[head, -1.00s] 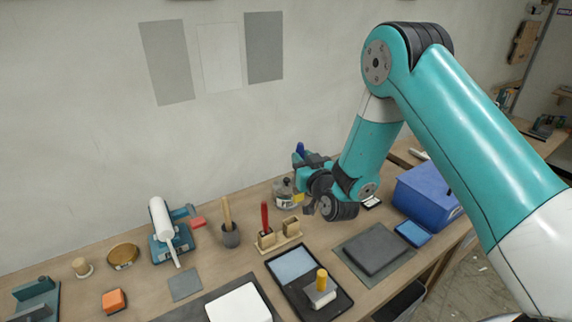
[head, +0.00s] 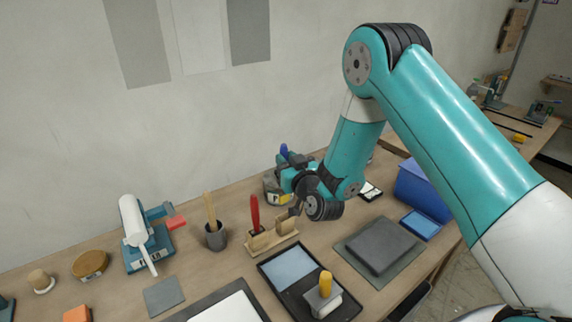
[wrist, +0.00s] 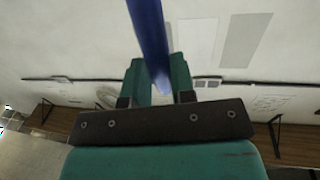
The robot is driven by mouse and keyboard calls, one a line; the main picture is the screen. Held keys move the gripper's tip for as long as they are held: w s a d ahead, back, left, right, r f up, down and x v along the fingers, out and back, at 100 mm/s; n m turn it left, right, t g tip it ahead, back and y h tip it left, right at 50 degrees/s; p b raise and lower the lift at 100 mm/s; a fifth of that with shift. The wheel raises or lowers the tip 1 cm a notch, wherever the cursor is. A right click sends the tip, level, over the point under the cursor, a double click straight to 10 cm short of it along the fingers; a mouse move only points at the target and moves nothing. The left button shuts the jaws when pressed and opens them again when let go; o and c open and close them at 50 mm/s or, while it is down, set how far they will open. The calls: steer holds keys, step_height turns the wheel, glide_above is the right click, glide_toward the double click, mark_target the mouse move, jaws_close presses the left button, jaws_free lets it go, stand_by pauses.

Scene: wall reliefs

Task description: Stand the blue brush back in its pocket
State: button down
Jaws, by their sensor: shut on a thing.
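The blue brush shows as a long blue handle (wrist: 150,40) between the teal fingers of my gripper (wrist: 160,84) in the wrist view. In the head view the blue handle tip (head: 284,150) sticks up above my gripper (head: 288,176), which is shut on it. The brush's lower end is hard to make out. The wooden brush holder (head: 274,238) stands on the bench just below and left of my gripper. A red brush (head: 255,213) stands upright in its left pocket. The right pocket (head: 286,224) looks empty. The brush and the holder look apart.
A dark cup with a wooden-handled tool (head: 215,238) stands left of the holder. A black tray (head: 338,303) with a yellow-handled stamp lies in front. A jar (head: 272,188) stands behind my gripper. A grey block (head: 380,245) and a blue bin (head: 420,190) are to the right.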

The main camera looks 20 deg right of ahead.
step_height(320, 180, down, 9)
steer(key=b, duration=0.8)
steer(key=shift+r, duration=0.15)
steer(key=shift+d+f+b, duration=0.1)
steer(key=shift+f+b, duration=1.3)
steer(key=shift+f, duration=0.05)
steer(key=shift+c, duration=2)
jaws_free()
steer(key=shift+r, duration=0.15)
step_height(320, 180, up, 8)
steer(key=p, duration=0.7)
steer(key=shift+p, duration=0.3)
